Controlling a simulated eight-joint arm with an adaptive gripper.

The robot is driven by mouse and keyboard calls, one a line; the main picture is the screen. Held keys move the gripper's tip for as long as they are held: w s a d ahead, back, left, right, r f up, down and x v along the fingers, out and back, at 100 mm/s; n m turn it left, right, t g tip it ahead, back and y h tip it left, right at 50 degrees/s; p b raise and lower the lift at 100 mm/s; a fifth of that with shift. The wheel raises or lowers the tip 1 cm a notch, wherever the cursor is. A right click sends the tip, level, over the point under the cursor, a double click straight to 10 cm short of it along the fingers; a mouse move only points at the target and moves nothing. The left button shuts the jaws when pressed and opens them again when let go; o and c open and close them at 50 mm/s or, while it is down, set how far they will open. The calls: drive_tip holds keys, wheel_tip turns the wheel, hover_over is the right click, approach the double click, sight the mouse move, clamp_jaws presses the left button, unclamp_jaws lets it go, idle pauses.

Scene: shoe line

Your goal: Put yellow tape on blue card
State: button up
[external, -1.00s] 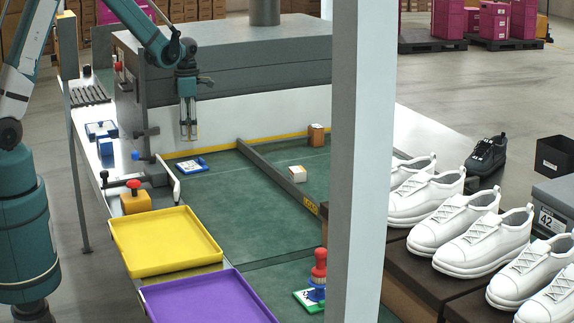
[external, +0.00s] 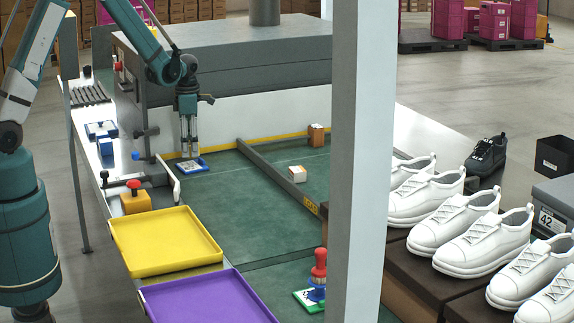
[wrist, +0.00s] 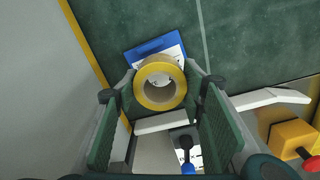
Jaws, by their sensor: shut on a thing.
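The yellow tape (wrist: 141,94) is a roll with a hollow core, seen between my fingertips in the wrist view. My gripper (wrist: 160,85) is shut on it. In the external view my gripper (external: 189,153) points down close over the blue card (external: 190,169); the tape is hard to make out there. The blue card (wrist: 137,52) has a white sheet on it and lies on the green surface. In the wrist view the tape overlaps the card's near part and hides some of it. I cannot tell whether the tape touches the card.
A yellow tray (external: 165,270) and a purple tray (external: 210,312) lie nearer the camera. An orange box with a red button (external: 135,201) stands left of the green surface (external: 240,200). A grey divider (external: 272,172) runs to the right. The grey machine (external: 235,85) stands behind.

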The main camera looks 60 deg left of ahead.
sight(191, 165)
drive_tip(key=shift+f+b, duration=0.3)
drive_tip(key=shift+f, duration=1.55)
drive_tip(key=shift+f, duration=0.2)
drive_tip(key=o, duration=0.9)
drive_tip(key=shift+r, duration=0.15)
wheel_tip(191, 165, up, 12)
drive_tip(key=shift+r+p, duration=0.1)
drive_tip(key=shift+p, duration=0.8)
